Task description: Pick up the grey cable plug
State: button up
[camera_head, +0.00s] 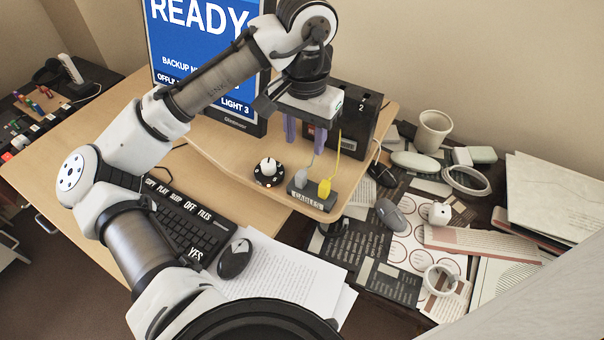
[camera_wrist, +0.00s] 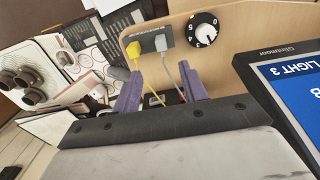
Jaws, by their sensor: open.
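The grey cable plug (camera_head: 301,178) stands in the dark block labelled CABLES (camera_head: 316,199), left of a yellow plug (camera_head: 325,187). In the wrist view the grey plug (camera_wrist: 161,43) is at the block's right end, with its grey cable running down between my fingers, and the yellow plug (camera_wrist: 133,50) is to its left. My gripper (camera_head: 305,132) has purple fingers and is above and behind the block. It is open, apart from the plug. In the wrist view my gripper (camera_wrist: 160,85) has its two fingertips below the plugs, spread wide.
A round dial (camera_head: 268,172) sits left of the block. The READY monitor (camera_head: 205,60) and a black box (camera_head: 352,120) stand behind. A keyboard (camera_head: 182,220), a black mouse (camera_head: 235,258) and papers (camera_head: 285,275) lie in front. The right desk is cluttered, with a cup (camera_head: 432,131).

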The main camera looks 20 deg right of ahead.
aim_at(301, 173)
notch_tip(301, 173, down, 6)
jog(key=shift+r, duration=0.25)
jog(key=f, duration=0.2)
jog(key=a+f+p, duration=0.1)
jog(key=f, duration=0.1)
jog(key=shift+s+f, duration=0.1)
jog(key=shift+f, duration=0.25)
jog(key=shift+d+f, duration=0.1)
jog(key=shift+f, duration=0.3)
jog(key=shift+c, duration=0.2)
grip_shut()
